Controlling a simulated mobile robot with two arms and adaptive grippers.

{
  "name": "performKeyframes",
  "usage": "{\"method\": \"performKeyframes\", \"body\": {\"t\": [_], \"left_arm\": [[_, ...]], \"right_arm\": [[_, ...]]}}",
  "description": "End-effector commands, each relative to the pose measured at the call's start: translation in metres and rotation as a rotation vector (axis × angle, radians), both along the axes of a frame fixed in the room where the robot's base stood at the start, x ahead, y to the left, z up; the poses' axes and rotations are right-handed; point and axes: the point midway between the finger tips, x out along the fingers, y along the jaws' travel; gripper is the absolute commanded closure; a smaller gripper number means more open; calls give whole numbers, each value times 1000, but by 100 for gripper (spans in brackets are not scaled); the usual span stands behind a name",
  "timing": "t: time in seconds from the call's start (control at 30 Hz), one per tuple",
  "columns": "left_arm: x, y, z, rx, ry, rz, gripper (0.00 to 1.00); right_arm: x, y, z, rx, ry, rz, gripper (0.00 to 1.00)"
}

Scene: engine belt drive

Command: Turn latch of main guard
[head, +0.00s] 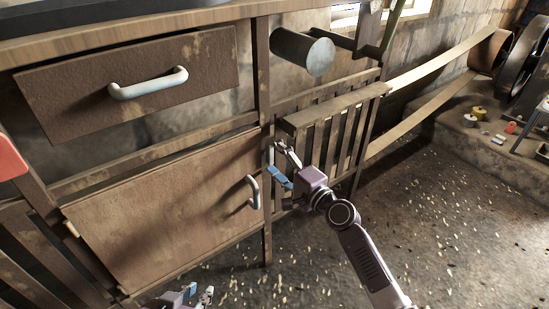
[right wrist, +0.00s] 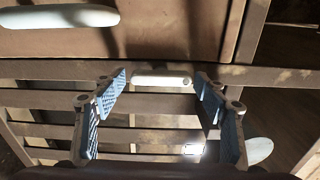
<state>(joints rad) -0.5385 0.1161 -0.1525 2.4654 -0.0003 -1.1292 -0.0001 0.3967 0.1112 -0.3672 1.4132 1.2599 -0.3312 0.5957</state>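The main guard (head: 344,135) is a slatted wooden panel under the bench, right of the cabinet door. Its latch, a short pale bar (right wrist: 148,81), lies across the frame rail in the right wrist view. In the head view the latch (head: 270,155) is a small light piece on the post, partly hard to make out beside my fingers. My right gripper (head: 277,158) is open; in the right wrist view its blue-padded fingers (right wrist: 162,84) stand on either side of the latch, apart from it. My left gripper (head: 197,295) shows partly at the bottom edge, fingers apart.
The brown cabinet door (head: 165,210) with a pale handle (head: 253,191) is just left of the latch. A drawer (head: 130,85) is above it. A grey cylinder (head: 302,52) juts out above the guard. A belt (head: 440,65) runs right to wheels. The floor in front is open.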

Motion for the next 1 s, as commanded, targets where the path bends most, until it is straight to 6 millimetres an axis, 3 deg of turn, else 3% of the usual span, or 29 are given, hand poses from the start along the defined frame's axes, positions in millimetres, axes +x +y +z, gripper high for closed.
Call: {"method": "performKeyframes", "body": {"t": [0.47, 1.0], "left_arm": [[1, 0, 1, -1, -4, -1, 79], [1, 0, 1, -1, -2, -1, 79]], "right_arm": [[-6, -5, 1, -3, -3, 0, 25], [-81, -59, 0, -5, -1, 0, 25]]}}
